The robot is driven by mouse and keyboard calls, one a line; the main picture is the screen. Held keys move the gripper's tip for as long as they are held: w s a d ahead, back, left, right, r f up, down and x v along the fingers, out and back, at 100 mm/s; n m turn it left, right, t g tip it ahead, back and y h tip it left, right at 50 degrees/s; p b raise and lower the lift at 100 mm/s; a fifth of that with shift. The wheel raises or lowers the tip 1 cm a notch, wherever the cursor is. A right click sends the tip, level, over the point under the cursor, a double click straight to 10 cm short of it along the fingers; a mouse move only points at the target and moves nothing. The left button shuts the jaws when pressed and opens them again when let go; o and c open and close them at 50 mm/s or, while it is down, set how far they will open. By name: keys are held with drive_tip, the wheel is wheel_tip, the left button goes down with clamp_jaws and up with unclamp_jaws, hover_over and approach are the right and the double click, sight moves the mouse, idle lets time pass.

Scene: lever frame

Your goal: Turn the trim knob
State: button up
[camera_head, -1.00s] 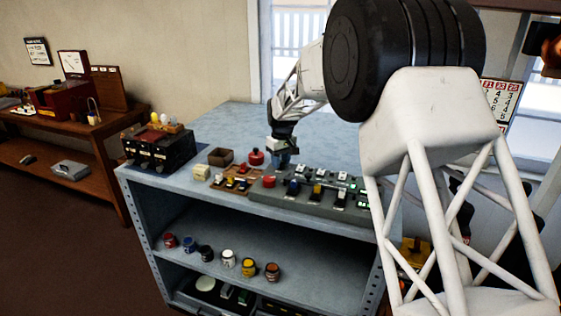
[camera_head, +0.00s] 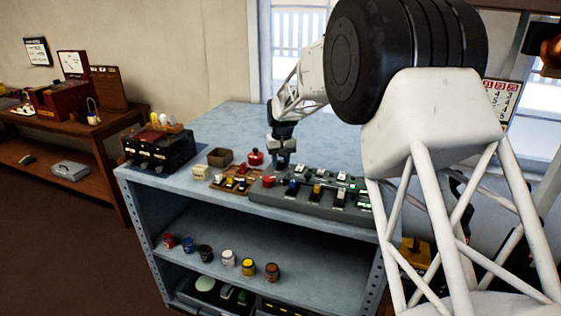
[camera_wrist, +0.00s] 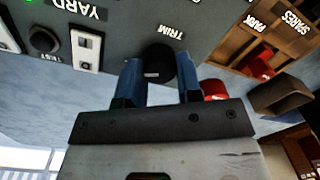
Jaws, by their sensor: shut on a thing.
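The trim knob (camera_wrist: 158,62) is a round black knob under the label TRIM on the grey panel (camera_wrist: 215,48) in the wrist view. My gripper (camera_wrist: 160,78) has its two blue fingers on either side of the knob, shut on it. In the head view my gripper (camera_head: 281,163) points down at the back left end of the panel (camera_head: 310,203); the knob itself is too small or hidden there.
A red lever or button (camera_head: 268,181) sits close in front of my gripper. A red round object (camera_head: 255,157) and a small brown box (camera_head: 220,157) stand to its left, with a wooden tray (camera_head: 232,188) of small parts. Several levers line the panel to the right. The bench top behind is clear.

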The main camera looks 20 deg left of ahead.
sight(282, 161)
drive_tip(key=shift+r, duration=0.1)
drive_tip(key=o, duration=0.9)
drive_tip(key=shift+o, duration=0.2)
drive_tip(key=shift+r, duration=0.1)
drive_tip(key=shift+w+d+r, duration=0.1)
drive_tip(key=shift+d+r, duration=0.05)
drive_tip(key=shift+r, duration=3.55)
drive_tip(key=shift+r, duration=0.1)
